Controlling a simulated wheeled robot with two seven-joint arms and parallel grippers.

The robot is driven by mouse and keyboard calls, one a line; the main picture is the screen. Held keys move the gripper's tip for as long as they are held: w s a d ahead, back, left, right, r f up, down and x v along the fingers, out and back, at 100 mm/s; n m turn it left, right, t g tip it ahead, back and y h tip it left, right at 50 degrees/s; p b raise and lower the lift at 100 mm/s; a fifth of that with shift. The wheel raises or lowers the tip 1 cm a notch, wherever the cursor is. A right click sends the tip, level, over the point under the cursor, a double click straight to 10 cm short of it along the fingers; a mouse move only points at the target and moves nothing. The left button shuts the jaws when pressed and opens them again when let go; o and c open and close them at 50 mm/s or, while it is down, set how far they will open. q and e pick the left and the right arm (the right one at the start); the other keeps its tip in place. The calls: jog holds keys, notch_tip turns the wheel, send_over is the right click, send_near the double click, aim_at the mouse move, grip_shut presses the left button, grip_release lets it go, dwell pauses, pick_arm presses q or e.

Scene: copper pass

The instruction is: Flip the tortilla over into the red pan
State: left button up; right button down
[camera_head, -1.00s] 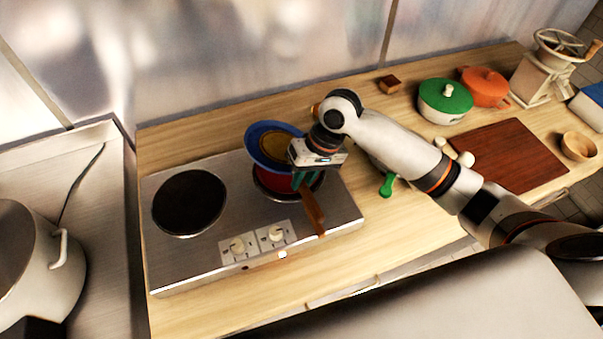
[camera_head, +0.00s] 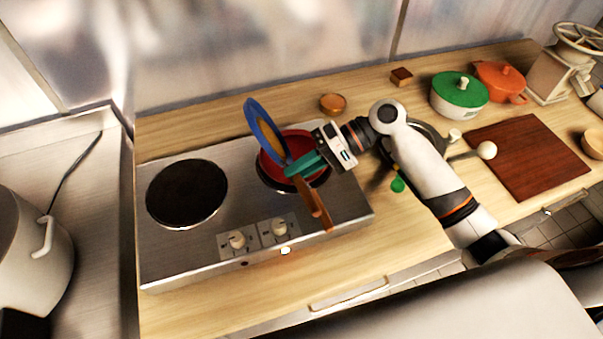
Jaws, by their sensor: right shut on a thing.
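The blue pan (camera_head: 256,119) is tipped steeply, almost on edge, over the left side of the red pan. The tan tortilla (camera_head: 273,145) shows against the blue pan's inner face. The red pan (camera_head: 301,147) sits on the right burner, partly hidden by the blue pan and my gripper. My right gripper (camera_head: 297,168), with teal fingers, is shut on the blue pan near the start of its wooden handle. Two wooden handles (camera_head: 316,205) lie close together toward the front of the stove. My left gripper is out of view.
The left burner (camera_head: 187,193) is bare. A small orange bowl (camera_head: 333,104) stands behind the stove. To the right are a dark pan (camera_head: 428,133), partly behind my arm, a green-lidded pot (camera_head: 459,96), an orange pot (camera_head: 501,82) and a cutting board (camera_head: 527,158).

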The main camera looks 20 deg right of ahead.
jog(key=shift+f+y+b, duration=0.4)
jog(key=shift+y+b, duration=0.5)
jog(key=shift+b, duration=0.55)
jog(key=y+b, duration=0.1)
jog(key=b, duration=0.2)
jog(key=shift+f+y, duration=0.2)
jog(key=shift+y, duration=0.2)
jog(key=d+y+b, duration=0.1)
jog(key=y+b, duration=0.1)
jog(key=b, duration=0.1)
jog(key=d+f+y+b, duration=0.1)
jog(key=y+b, duration=0.1)
jog(key=shift+f+b, duration=0.15)
jog(key=shift+b, duration=0.25)
jog(key=shift+d+y+b, duration=0.5)
jog(key=shift+y+b, duration=0.1)
jog(key=shift+b, duration=0.3)
notch_tip(320, 180, up, 6)
jog(key=a+p, duration=0.2)
jog(key=p, duration=0.1)
jog(key=shift+p, duration=0.4)
